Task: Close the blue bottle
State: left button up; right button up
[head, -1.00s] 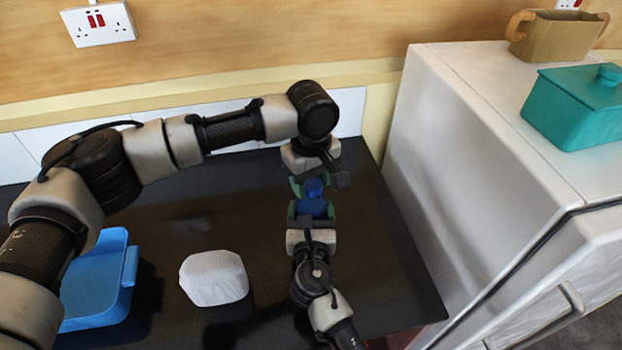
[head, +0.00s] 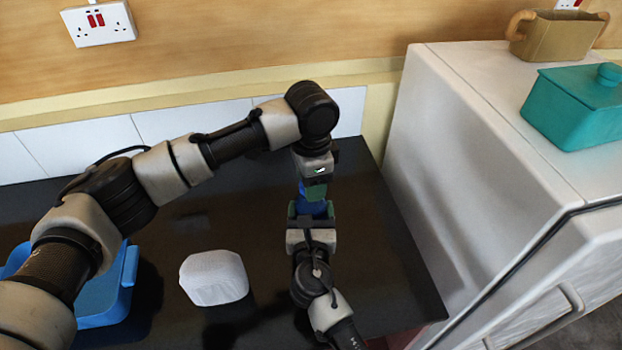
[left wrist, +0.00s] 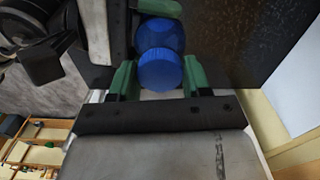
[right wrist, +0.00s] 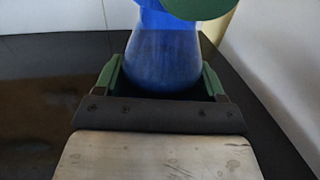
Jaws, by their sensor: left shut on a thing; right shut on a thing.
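The blue bottle (head: 313,208) is upright over the black worktop, in front of the white appliance. My right gripper (head: 312,222) is shut on its body; the right wrist view shows the flared body (right wrist: 162,62) between the green fingers. My left gripper (head: 314,188) is above it, shut on the round blue cap (left wrist: 160,71), at the bottle's top. The bottle's wider part (left wrist: 158,33) shows behind the cap in the left wrist view. In the head view my left gripper hides the cap. I cannot tell how tightly the cap sits.
A white rounded block (head: 214,279) and a blue tub (head: 103,300) are on the black worktop (head: 235,220), left of the bottle. The white appliance (head: 440,170) stands close on the right, with a teal lidded dish (head: 575,108) and a tan two-handled pot (head: 556,38) on top.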

pick_arm(q)
jog(key=m, duration=0.7)
jog(key=shift+m, duration=0.4)
jog(key=m, duration=0.3)
jog(key=shift+m, duration=0.4)
jog(key=m, duration=0.4)
jog(key=shift+w, duration=0.1)
jog(key=o, duration=1.1)
notch_tip(320, 180, up, 12)
jog(key=shift+f, duration=0.1)
